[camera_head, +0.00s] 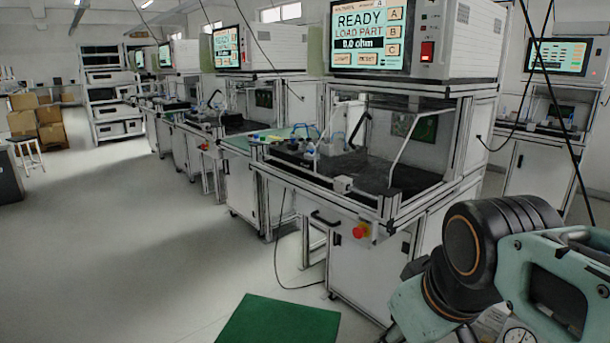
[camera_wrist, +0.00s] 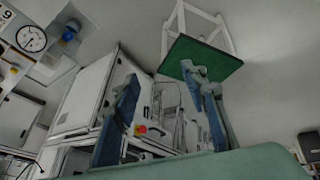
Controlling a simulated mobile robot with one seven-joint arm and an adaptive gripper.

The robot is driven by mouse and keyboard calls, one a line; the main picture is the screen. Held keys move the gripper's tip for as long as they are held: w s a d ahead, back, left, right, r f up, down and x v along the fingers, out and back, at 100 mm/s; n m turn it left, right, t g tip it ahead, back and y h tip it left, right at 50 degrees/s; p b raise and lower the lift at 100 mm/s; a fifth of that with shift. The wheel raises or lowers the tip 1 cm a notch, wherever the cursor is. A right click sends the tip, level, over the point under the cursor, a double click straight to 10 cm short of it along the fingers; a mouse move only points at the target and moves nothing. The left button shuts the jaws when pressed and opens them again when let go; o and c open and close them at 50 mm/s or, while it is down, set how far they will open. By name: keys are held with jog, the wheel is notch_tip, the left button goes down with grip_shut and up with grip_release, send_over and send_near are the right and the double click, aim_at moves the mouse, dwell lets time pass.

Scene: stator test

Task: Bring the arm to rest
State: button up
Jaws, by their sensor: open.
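My arm (camera_head: 470,255) shows at the lower right of the head view, with a black ringed joint and pale teal links. My gripper (camera_wrist: 162,76) shows in the wrist view as two blue fingers spread well apart, with nothing held between them. The gripper is not visible in the head view.
A test bench (camera_head: 375,255) with a red button (camera_head: 360,231) stands close to my arm; its screen (camera_head: 367,36) reads "READY LOAD PART". Open floor (camera_head: 130,240) stretches left. A gauge (camera_wrist: 31,39) is at the wrist view's upper left.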

jog(key=s+f+m, duration=0.2)
jog(key=s+m, duration=0.2)
jog(key=m, duration=0.1)
notch_tip(320, 180, up, 30)
jog(key=p, duration=3)
jog(key=shift+w+a+f+n, duration=0.2)
jog(key=shift+a+n, duration=0.1)
jog(key=shift+d, duration=0.1)
